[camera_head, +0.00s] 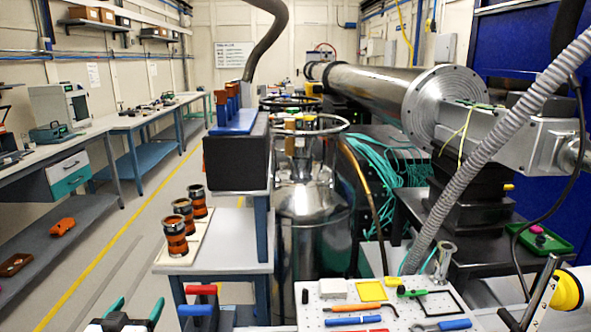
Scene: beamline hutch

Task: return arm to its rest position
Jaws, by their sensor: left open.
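My left gripper (136,309) shows at the bottom left edge. Its two teal fingers stand apart with nothing visible between them, and its dark body is cut off by the frame's lower edge. It is in front of a small grey table (232,255), low in the picture and apart from the things on it. The rest of my left arm is out of the picture. My right gripper does not show.
Orange-brown ringed cylinders (176,236) stand on a white plate on the small table. A red-and-blue handled object (200,304) is close to the gripper's right. A white pegboard (312,314) holds tools. A grey hose (500,133) crosses the right side. The left aisle floor is clear.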

